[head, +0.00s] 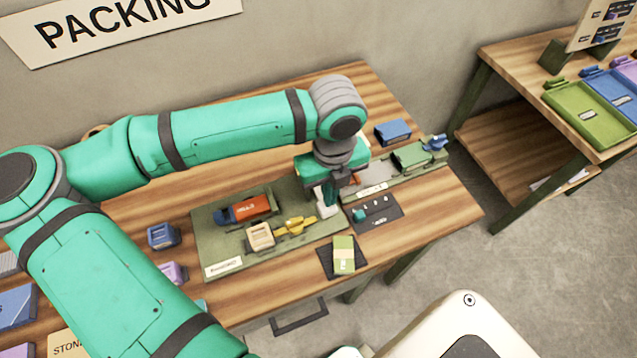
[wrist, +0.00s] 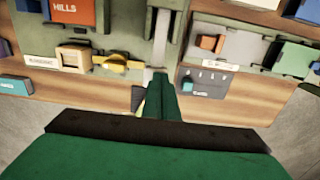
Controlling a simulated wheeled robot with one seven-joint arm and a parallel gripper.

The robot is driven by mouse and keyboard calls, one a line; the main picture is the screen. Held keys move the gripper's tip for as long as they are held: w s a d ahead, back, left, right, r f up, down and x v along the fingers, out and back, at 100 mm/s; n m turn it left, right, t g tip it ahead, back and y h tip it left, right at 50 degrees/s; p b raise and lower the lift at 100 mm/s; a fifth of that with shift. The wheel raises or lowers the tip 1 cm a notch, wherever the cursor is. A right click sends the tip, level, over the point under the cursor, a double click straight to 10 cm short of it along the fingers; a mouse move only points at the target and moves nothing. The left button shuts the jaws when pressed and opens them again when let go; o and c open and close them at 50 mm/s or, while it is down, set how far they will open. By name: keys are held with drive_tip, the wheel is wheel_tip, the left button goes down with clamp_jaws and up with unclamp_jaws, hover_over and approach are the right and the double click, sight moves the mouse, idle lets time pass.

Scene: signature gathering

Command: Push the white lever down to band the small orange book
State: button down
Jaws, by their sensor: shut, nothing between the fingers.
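The small orange book (head: 250,206), lettered "HILLS", lies on the green banding board (head: 215,252); it also shows at the top left of the wrist view (wrist: 72,10). The white lever (head: 326,210) is at the right end of that board, partly hidden by my gripper. In the wrist view a pale upright strip, which looks like the lever (wrist: 159,50), runs up from my fingertips. My gripper (head: 331,192) is shut and empty, pointing down over the lever. I cannot tell whether the fingers touch it.
A cream block (head: 261,236) and a yellow piece (head: 296,226) sit on the board in front of the book. A dark mat with a green-yellow book (head: 344,254) lies near the table's front edge. A second station with a green block (head: 412,157) stands to the right.

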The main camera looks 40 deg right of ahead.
drive_tip(key=shift+f, duration=1.6)
idle(0.6)
drive_tip(key=shift+w+r, duration=0.1)
drive_tip(key=shift+r, duration=4.45)
